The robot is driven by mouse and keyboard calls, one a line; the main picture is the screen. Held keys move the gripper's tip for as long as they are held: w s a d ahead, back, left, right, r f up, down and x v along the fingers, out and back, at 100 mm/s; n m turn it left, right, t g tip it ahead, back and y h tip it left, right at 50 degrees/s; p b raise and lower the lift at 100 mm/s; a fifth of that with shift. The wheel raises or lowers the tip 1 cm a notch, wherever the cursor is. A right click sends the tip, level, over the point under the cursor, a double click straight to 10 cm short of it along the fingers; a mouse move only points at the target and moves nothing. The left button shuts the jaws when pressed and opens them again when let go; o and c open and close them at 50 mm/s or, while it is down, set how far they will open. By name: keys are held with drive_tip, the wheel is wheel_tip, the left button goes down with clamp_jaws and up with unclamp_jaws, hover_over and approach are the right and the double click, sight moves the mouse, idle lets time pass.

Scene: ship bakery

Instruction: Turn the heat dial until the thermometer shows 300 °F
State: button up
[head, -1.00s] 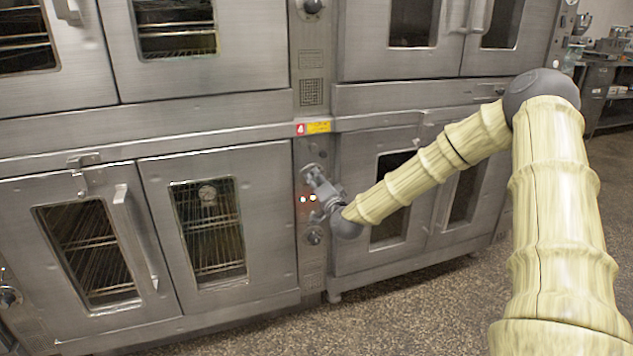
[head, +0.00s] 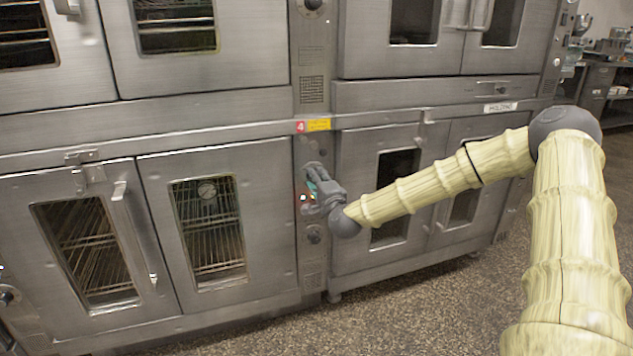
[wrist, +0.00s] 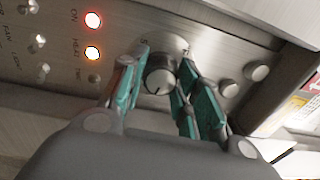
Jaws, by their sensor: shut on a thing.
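The heat dial (wrist: 160,81) is a round knob with a light face and dark rim on the steel control panel. It sits between the teal-padded fingers of my gripper (wrist: 158,90), which is shut on it. In the head view my gripper (head: 317,186) is at the narrow panel between the lower ovens and hides the dial. The thermometer (head: 207,190) is a small round gauge behind the right window of the lower left oven. Its needle and numbers are too small to read.
Two lit indicator lamps (wrist: 93,37) are left of the dial, by the words ON and HEAT. Toggle switches (wrist: 38,41) are at far left. Another knob (head: 314,235) is below my gripper. Oven door handles (head: 135,235) stick out to the left. The floor (head: 400,310) in front is clear.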

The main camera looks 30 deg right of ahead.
drive_tip(key=shift+f, duration=0.1)
drive_tip(key=o, duration=1.1)
drive_tip(key=shift+d, duration=0.15)
drive_tip(key=shift+c, duration=0.2)
drive_tip(key=shift+s, duration=0.15)
drive_tip(key=v, duration=1.2)
